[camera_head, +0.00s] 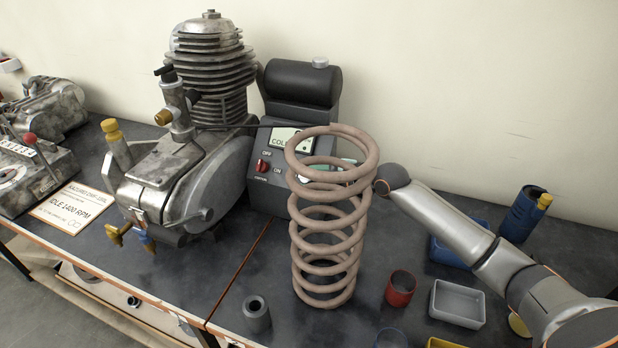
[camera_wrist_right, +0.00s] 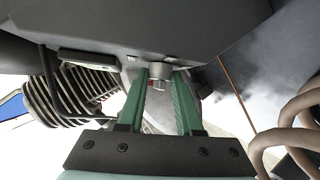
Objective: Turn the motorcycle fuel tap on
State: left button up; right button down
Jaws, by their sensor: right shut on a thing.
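My right arm comes in from the right, and its gripper (camera_head: 342,163) is mostly hidden behind the spring, in front of the console (camera_head: 285,190). I cannot tell for certain that this part is the fuel tap. The grey finned engine (camera_head: 190,150) stands left of the console, with brass-yellow and blue fittings (camera_head: 118,233) low on its front. A black tank (camera_head: 302,83) with a silver cap sits on the console. My left gripper is not in view.
A tall pinkish coil spring (camera_head: 328,240) stands close in front of my right gripper. A red cup (camera_head: 399,289), a grey tray (camera_head: 457,303), a blue bin (camera_head: 455,250) and a grey sleeve (camera_head: 256,314) are on the bench. A sign (camera_head: 68,207) lies at left.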

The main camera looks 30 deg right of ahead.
dwell(0.3)
jog(key=c, duration=0.6)
grip_release()
jog(key=shift+r, duration=0.1)
